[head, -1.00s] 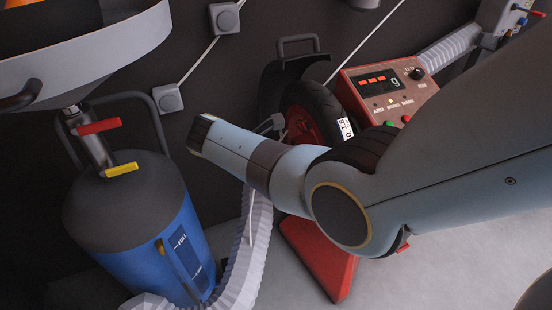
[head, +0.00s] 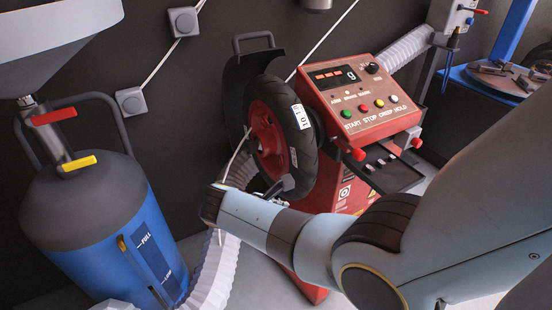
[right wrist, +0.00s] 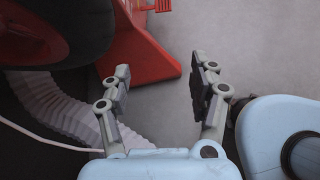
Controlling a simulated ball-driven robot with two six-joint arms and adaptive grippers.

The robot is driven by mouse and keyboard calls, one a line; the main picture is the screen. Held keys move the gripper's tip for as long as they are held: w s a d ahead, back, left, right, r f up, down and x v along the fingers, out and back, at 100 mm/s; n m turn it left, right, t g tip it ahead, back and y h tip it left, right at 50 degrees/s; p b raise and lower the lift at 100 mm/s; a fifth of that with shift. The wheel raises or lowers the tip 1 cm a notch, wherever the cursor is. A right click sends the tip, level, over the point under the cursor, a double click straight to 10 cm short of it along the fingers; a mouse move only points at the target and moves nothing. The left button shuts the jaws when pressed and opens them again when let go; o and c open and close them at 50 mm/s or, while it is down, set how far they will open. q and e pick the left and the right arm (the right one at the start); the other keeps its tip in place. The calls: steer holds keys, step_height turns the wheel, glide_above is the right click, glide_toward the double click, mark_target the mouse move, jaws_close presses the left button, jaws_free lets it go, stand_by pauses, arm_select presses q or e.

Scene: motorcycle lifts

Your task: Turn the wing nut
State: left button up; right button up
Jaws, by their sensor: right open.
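The wing nut does not show clearly in either view. A wheel with a black tyre (head: 306,165) and red rim (head: 268,140) is mounted upright on the left side of a red balancing machine (head: 362,100). The wheel's hub is small and partly dark in the head view. My left gripper is not in view.
A blue tank (head: 110,235) with red and yellow levers stands at the left under a pale bowl (head: 55,40). A ribbed white hose (head: 213,272) runs between tank and machine. The machine's base (right wrist: 150,55) lies ahead of the open fingers. Grey floor (right wrist: 235,45) is clear beside it.

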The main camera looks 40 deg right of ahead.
steer(key=s+d+f+b, duration=0.1)
steer(key=s+f+b, duration=0.3)
steer(key=s+f, duration=0.2)
step_height(320, 180, down, 2)
steer(key=shift+s+g, duration=0.35)
steer(key=shift+g, duration=0.05)
steer(key=s+a+f+m+g+y, duration=0.15)
steer(key=s+f, duration=0.35)
steer(key=s, duration=0.5)
steer(key=s+f+m+y, duration=0.1)
steer(key=s+f+y, duration=0.1)
steer(key=s+f, duration=0.6)
steer(key=s+f+m+y, duration=0.2)
steer(key=s+f, duration=0.1)
steer(key=s, duration=1)
steer(key=a+f+m+t+y, duration=0.1)
steer(key=m, duration=0.2)
steer(key=a+f+m+t+y, duration=0.1)
steer(key=m+t, duration=0.1)
steer(key=m, duration=0.1)
steer(key=s+a+f+m+t+y, duration=0.1)
steer(key=a+f+m, duration=0.1)
steer(key=m, duration=0.1)
steer(key=shift+f+m, duration=0.1)
steer(key=shift+m, duration=0.25)
